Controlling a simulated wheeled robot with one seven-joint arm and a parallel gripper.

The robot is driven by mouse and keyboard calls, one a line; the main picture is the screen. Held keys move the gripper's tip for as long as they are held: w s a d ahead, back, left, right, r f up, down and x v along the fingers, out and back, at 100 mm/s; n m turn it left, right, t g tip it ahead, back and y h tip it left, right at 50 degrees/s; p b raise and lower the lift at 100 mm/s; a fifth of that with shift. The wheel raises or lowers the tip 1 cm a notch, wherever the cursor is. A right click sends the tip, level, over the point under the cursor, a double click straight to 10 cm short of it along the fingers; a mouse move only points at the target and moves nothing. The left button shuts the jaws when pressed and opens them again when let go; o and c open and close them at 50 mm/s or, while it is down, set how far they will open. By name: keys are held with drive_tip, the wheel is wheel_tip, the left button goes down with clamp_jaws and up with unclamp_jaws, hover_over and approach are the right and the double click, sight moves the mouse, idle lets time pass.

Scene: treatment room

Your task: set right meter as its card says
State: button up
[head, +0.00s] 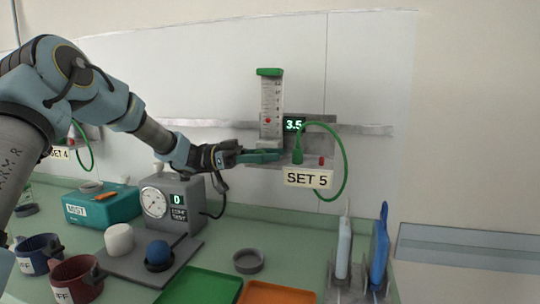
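The right meter (271,104) is an upright clear tube with a green cap, a scale and a red float, mounted on the wall rail. Its display (294,125) reads 3.5. Its card (308,178) says SET 5. A green hose (344,165) loops from a green fitting (297,152) on its right, near a small red part. My gripper (268,155) reaches in from the left, with its teal fingers at the foot of the tube. The fingers hide the meter's lower part; I cannot tell whether they grip anything.
The left meter's SET 4 card (58,154) shows partly behind my arm.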

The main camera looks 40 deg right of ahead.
drive_tip(key=shift+o, duration=0.2)
drive_tip(key=shift+w+a+f, duration=0.1)
drive_tip(key=shift+w+a, duration=0.1)
drive_tip(key=shift+w, duration=0.3)
drive_tip(key=b+v, duration=0.2)
drive_tip(key=v, duration=0.4)
drive_tip(key=shift+a, duration=0.2)
drive_tip(key=shift+w, duration=0.15)
